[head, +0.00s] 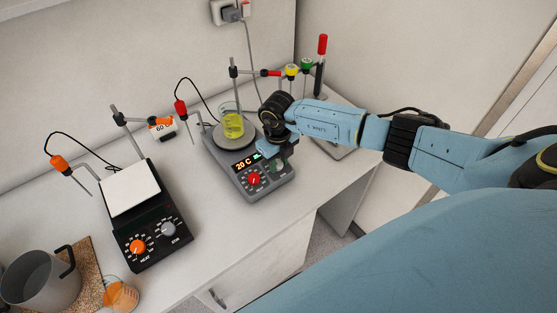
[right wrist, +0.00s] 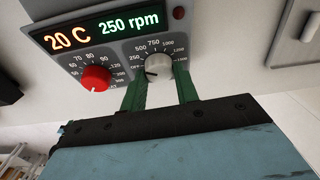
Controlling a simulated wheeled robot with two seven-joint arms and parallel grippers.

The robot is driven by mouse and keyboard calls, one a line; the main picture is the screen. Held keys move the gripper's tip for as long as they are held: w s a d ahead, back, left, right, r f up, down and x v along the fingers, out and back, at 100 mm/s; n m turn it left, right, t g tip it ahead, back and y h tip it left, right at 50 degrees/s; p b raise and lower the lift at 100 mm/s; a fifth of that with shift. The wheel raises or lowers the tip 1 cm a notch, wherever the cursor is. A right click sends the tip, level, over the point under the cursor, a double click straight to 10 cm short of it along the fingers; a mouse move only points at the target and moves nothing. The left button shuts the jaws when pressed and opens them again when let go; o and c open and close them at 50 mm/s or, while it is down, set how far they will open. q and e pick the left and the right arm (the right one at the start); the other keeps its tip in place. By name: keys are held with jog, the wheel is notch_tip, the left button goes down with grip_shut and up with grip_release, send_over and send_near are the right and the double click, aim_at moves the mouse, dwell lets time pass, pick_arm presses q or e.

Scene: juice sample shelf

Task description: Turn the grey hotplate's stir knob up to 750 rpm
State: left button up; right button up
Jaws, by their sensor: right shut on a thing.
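The grey hotplate (head: 262,192) stands on the bench with a beaker of yellow liquid (head: 233,125) on its round plate. Its display (right wrist: 110,30) reads 20 C and 250 rpm in the right wrist view. The pale stir knob (right wrist: 157,66) sits right of the red heat knob (right wrist: 96,78), under a printed scale with 500 and 750 near its top. My right gripper (right wrist: 160,86) is shut on the stir knob, one green finger on each side. In the head view my right gripper (head: 279,162) partly covers that knob. My left gripper is not in view.
A black hotplate (head: 155,235) with a white top stands to the left. A metal pot (head: 40,280) and a beaker of orange liquid (head: 120,294) are at the lower left. A timer reading 60 (head: 161,127) and stands with clamps are behind.

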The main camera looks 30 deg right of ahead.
jog(key=shift+m, duration=0.4)
jog(key=shift+m+y, duration=0.3)
jog(key=shift+m, duration=0.3)
jog(key=m, duration=0.2)
jog(key=shift+d+r+m+y, duration=0.1)
jog(key=shift+m+y, duration=0.2)
jog(key=shift+y, duration=0.1)
jog(key=m+y+p, duration=0.1)
jog(key=m, duration=0.3)
jog(key=shift+t+p, duration=0.3)
jog(key=shift+t, duration=0.1)
jog(key=shift+m+y, duration=0.4)
jog(key=shift+m, duration=0.9)
jog(key=shift+t, duration=0.3)
jog(key=o, duration=1)
